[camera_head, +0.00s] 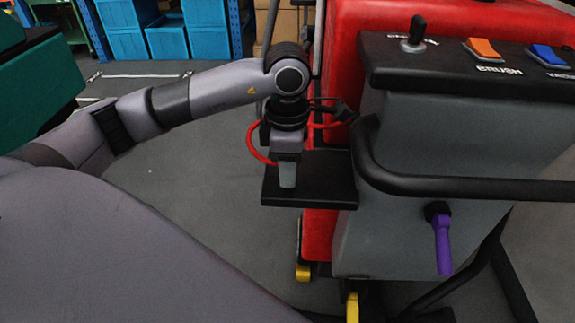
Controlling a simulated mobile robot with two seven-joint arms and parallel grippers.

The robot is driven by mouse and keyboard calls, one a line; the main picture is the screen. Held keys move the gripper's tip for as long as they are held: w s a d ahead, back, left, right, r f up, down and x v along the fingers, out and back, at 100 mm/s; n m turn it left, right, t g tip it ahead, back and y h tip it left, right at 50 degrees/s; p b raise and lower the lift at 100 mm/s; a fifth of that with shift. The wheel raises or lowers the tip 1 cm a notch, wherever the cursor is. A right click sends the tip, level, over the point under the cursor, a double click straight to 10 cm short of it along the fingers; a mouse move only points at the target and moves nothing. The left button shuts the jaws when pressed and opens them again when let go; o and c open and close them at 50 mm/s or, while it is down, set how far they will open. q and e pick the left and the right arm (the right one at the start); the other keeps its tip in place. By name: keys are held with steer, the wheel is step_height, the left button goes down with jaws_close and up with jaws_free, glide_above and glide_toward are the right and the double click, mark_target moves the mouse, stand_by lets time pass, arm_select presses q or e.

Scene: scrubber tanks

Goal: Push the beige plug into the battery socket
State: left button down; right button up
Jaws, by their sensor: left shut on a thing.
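My left gripper (287,163) points down above a black shelf (310,190) on the side of the red machine. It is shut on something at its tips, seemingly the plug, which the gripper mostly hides. I cannot make out a beige colour; the tip there looks pale grey. A red cable (251,141) loops beside the gripper and ends at its tips. Black and red leads with a dark connector (342,111) show behind, by the red body. I cannot tell which part is the battery socket. My right gripper is not in view.
The red machine (345,50) has a grey console (440,130) with a black handlebar (450,186), a key switch (417,33), orange and blue switches, and a purple handle (442,242). Blue bins (165,40) stand far back. The floor left of the shelf is clear.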

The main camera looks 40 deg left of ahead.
arm_select(q)
steer(key=c, duration=0.8)
jaws_free()
steer(key=f, duration=0.3)
steer(key=shift+s+d+g, duration=0.1)
steer(key=shift+s+g, duration=0.2)
steer(key=shift+s, duration=0.05)
steer(key=shift+o, duration=0.5)
steer(key=shift+r, duration=0.1)
steer(key=shift+o, duration=0.7)
step_height(320, 180, up, 9)
steer(key=p, duration=0.6)
steer(key=shift+w, duration=0.15)
steer(key=shift+a, duration=0.2)
